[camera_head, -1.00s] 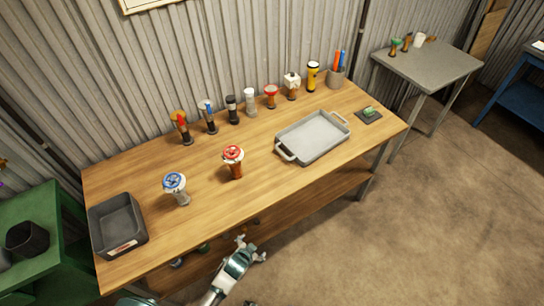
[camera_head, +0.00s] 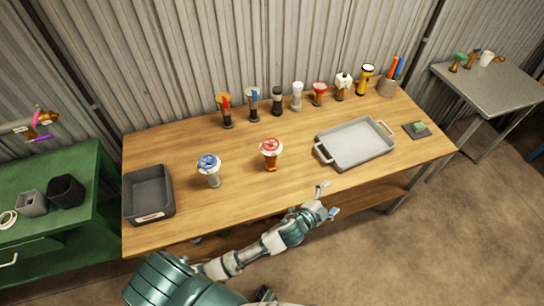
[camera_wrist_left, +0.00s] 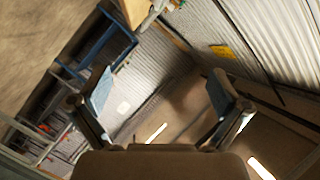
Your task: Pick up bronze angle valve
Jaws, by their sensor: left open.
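A valve with a red handwheel and a bronze-brown body (camera_head: 271,160) stands upright near the middle of the wooden table (camera_head: 240,200). It fits the bronze angle valve best. A similar valve with a blue handwheel and a grey body (camera_head: 211,172) stands to its left. My left gripper (camera_head: 328,201) is open and empty at the table's front edge, right of and nearer than the red-wheeled valve, apart from it. In the left wrist view its two fingers (camera_wrist_left: 161,92) are spread with nothing between them; that view shows walls and floor, no valve.
A grey tray with handles (camera_head: 355,145) lies right of the valves. A dark bin (camera_head: 148,193) sits at the left end. Several upright items, including a yellow torch (camera_head: 364,80), line the back beside a pen cup (camera_head: 388,88). Bare tabletop lies around the red-wheeled valve.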

